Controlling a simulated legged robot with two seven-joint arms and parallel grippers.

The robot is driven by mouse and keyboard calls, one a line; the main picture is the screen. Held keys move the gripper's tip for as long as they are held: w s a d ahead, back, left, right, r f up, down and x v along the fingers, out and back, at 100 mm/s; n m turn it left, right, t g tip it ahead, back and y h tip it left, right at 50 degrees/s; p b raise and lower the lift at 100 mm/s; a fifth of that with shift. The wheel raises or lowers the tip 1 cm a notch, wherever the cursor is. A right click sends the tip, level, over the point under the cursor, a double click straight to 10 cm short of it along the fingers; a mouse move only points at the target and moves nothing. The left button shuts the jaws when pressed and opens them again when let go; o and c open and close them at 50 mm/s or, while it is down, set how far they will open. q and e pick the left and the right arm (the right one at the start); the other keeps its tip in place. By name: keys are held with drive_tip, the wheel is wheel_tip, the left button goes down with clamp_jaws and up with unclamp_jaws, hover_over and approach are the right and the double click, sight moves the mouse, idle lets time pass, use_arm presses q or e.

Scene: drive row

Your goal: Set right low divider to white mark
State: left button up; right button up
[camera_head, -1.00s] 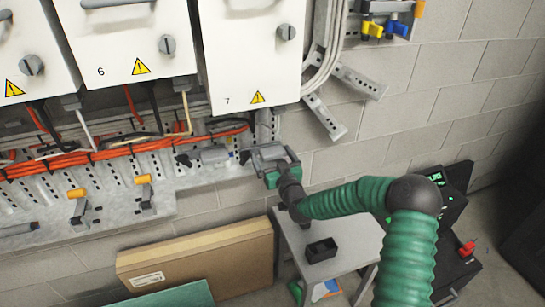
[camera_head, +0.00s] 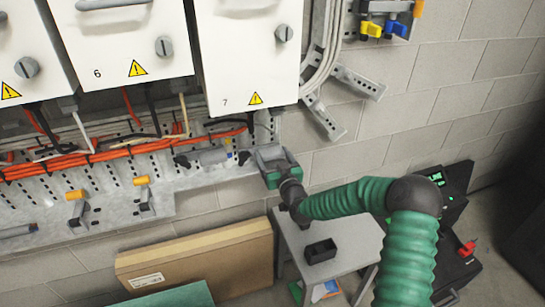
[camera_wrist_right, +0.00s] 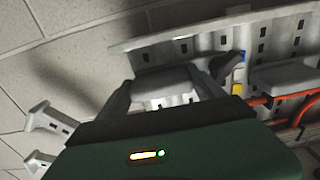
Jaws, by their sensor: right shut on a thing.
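The right low divider is a grey rounded block (camera_wrist_right: 165,78) between the two dark fingers of my right gripper (camera_wrist_right: 160,92) in the wrist view. Its dark tip (camera_wrist_right: 226,66) points right there, beside a blue and a yellow mark. In the head view my right gripper (camera_head: 272,155) is shut on the divider at the right end of the perforated rail, and the dark tip (camera_head: 245,157) shows just left of it. A pale patch (camera_wrist_right: 168,101) shows below the block; I cannot tell whether it is the white mark. My left gripper is not in view.
A similar grey piece (camera_head: 210,156) sits on the rail further left, near orange cables (camera_head: 60,160). White cabinets (camera_head: 245,60) hang above. Metal brackets (camera_head: 325,118) jut from the wall at right. A small table (camera_head: 345,240) with a black tray stands below.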

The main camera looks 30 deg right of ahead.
wheel_tip(320, 180, up, 3)
drive_tip(key=shift+r+p, duration=0.1)
drive_tip(key=shift+p, duration=0.65)
drive_tip(key=o, duration=2.1)
drive_tip(key=v, duration=1.6)
drive_tip(key=shift+s+f, duration=0.25)
drive_tip(key=shift+s, duration=0.2)
